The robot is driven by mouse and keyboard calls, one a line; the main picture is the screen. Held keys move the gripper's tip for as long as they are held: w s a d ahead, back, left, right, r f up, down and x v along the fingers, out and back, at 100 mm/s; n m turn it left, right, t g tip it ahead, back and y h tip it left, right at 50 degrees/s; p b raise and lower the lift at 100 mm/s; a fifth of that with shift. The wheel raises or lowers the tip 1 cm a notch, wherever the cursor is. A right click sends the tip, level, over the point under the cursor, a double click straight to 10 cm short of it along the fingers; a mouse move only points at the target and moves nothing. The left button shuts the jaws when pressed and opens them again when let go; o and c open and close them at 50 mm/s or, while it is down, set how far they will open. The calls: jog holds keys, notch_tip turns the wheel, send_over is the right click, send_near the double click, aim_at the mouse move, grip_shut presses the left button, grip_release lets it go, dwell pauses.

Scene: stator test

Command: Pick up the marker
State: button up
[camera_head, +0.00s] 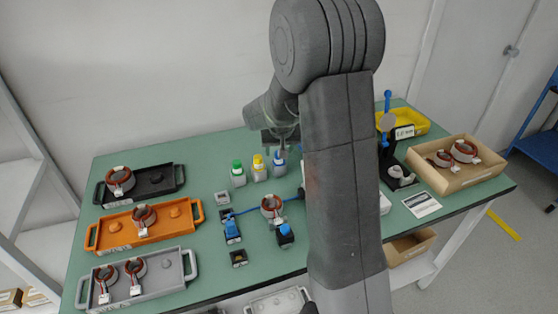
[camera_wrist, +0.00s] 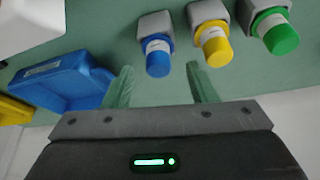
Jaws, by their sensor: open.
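Three capped, labelled marker-like items stand in grey blocks on the green table: green (camera_head: 238,172), yellow (camera_head: 259,168) and blue (camera_head: 279,163). The wrist view shows the blue one (camera_wrist: 158,55), the yellow one (camera_wrist: 215,45) and the green one (camera_wrist: 276,32). Which one is the marker cannot be told. My gripper (camera_wrist: 160,84) is open and empty, its two pale green fingers apart. The blue cap shows just beyond the gap between the fingertips, with the yellow cap near the right finger. In the head view, my gripper (camera_head: 281,138) is above and behind the row, partly hidden by my arm.
A blue bin (camera_wrist: 75,82) lies close to the left finger. Black (camera_head: 157,181), orange (camera_head: 120,230) and grey (camera_head: 165,279) trays holding copper-wound parts fill the table's left. A yellow bin (camera_head: 414,122) and a cardboard box (camera_head: 462,183) are at the right. My arm hides the table's middle.

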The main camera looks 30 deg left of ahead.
aim_at(279, 162)
jog(key=shift+x, duration=1.85)
jog(key=shift+w, duration=0.15)
jog(key=shift+c, duration=0.2)
jog(key=c, duration=1)
